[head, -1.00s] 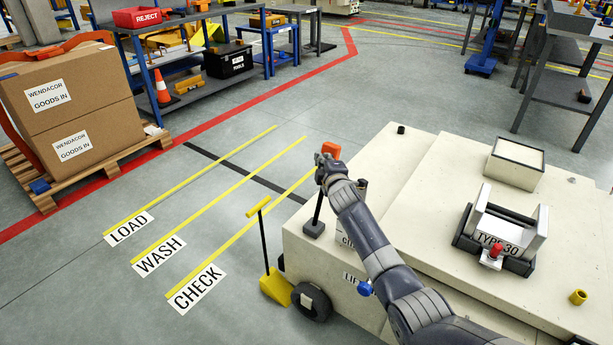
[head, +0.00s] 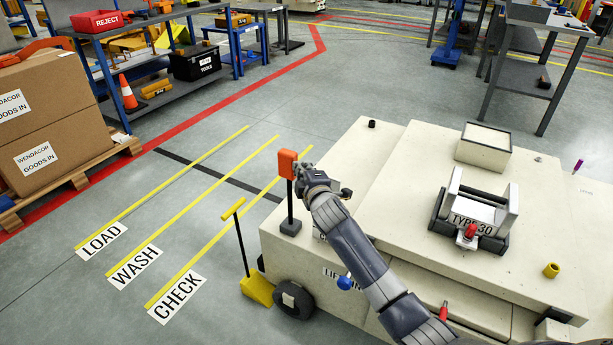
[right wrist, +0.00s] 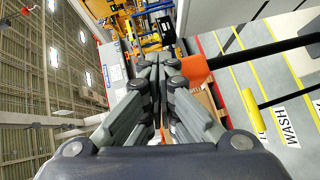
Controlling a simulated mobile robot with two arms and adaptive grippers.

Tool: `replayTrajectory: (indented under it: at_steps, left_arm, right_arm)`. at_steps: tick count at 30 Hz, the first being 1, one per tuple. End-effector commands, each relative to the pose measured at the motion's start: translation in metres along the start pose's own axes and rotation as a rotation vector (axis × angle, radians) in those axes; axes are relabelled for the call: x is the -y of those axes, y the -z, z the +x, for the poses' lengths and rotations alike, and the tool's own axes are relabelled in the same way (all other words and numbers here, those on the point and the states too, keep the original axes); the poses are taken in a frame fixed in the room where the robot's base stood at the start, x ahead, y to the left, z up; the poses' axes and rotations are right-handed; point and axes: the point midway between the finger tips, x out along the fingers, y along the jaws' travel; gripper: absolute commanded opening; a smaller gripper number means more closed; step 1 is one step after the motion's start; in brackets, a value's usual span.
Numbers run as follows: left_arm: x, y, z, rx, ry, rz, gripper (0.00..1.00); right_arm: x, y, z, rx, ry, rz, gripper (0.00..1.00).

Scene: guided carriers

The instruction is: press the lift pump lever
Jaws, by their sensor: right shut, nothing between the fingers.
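A lever with an orange block head (head: 287,163) stands on a black rod and dark foot at the near left corner of the cream carrier (head: 400,135). In the head view it stands nearly upright. My right gripper (head: 304,172) is shut and empty, just right of the orange head; I cannot tell if they touch. In the right wrist view, the shut fingers (right wrist: 152,65) are beside the orange head (right wrist: 194,70), with its rod running right. A label starting "LIF" (head: 334,273) is partly hidden by my right arm, near a blue knob (head: 345,282). My left gripper is out of view.
A TYPE 30 fixture (head: 474,222) and a pale box (head: 485,147) are on the carrier. Open floor with yellow lines lies to the left.

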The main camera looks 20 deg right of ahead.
Motion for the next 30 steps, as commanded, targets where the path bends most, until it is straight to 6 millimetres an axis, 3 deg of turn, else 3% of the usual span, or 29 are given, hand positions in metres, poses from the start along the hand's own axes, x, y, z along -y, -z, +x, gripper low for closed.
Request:
replayTrajectory:
  at_steps: [6,12,30]
  left_arm:
    - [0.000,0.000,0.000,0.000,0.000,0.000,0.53]
    - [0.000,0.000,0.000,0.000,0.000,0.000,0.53]
    - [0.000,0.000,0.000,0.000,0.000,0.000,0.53]
  right_arm:
    - [0.000,0.001,-0.027,-0.001,0.000,0.000,0.00]
    - [0.000,0.001,-0.042,-0.001,-0.001,0.000,0.00]
    - [-0.001,0.002,-0.045,-0.002,-0.001,0.000,0.00]
